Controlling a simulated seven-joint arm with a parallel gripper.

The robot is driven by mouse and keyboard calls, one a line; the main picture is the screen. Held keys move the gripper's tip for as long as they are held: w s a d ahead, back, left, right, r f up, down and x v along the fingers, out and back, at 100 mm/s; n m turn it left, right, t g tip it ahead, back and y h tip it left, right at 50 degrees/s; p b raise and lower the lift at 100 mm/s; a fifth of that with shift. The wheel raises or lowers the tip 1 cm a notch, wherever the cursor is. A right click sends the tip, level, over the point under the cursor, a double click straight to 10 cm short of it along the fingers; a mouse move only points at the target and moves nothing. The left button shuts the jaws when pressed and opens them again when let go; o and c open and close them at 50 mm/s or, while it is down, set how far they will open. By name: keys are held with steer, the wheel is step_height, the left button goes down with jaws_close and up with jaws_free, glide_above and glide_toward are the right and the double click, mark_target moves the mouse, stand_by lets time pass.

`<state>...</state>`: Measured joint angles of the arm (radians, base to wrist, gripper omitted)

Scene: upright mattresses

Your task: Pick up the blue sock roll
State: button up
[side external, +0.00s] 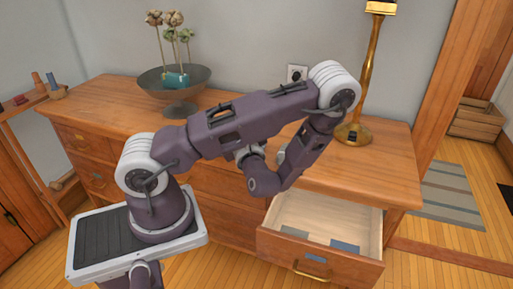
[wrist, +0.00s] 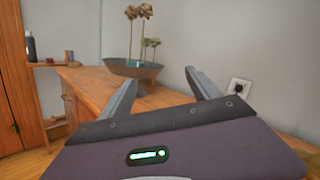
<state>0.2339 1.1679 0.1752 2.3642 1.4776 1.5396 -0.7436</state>
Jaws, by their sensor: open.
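A teal-blue thing (side external: 176,80) shows in the dark bowl (side external: 174,104) on the dresser top, among the stems of dried flowers. I cannot tell whether it is the blue sock roll. A flat blue piece (side external: 345,247) and a grey-green piece (side external: 293,231) lie in the open drawer, and neither clearly looks like a roll. My gripper (wrist: 161,76) is open in the wrist view, with nothing between its fingers. It points over the dresser top towards the bowl (wrist: 134,70), which is well beyond the fingertips. In the side view my arm mostly hides the gripper.
The wooden dresser (side external: 95,103) stands against the wall, with its lower right drawer (side external: 322,264) pulled out. A brass lamp (side external: 368,85) stands at the right of its top. A side shelf (side external: 30,104) with small items is at the left. A wall socket (side external: 297,74) is behind.

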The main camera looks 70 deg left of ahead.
steer(key=w+f+m+t+h, duration=0.3)
steer(key=f+m+t, duration=0.2)
steer(key=f+m, duration=0.15)
steer(key=w+f+m+t+h, duration=0.3)
steer(key=f+m+t, duration=0.2)
steer(key=f, duration=0.3)
steer(key=x, duration=0.6)
steer(key=shift+a+f, duration=0.15)
steer(key=c, duration=1.4)
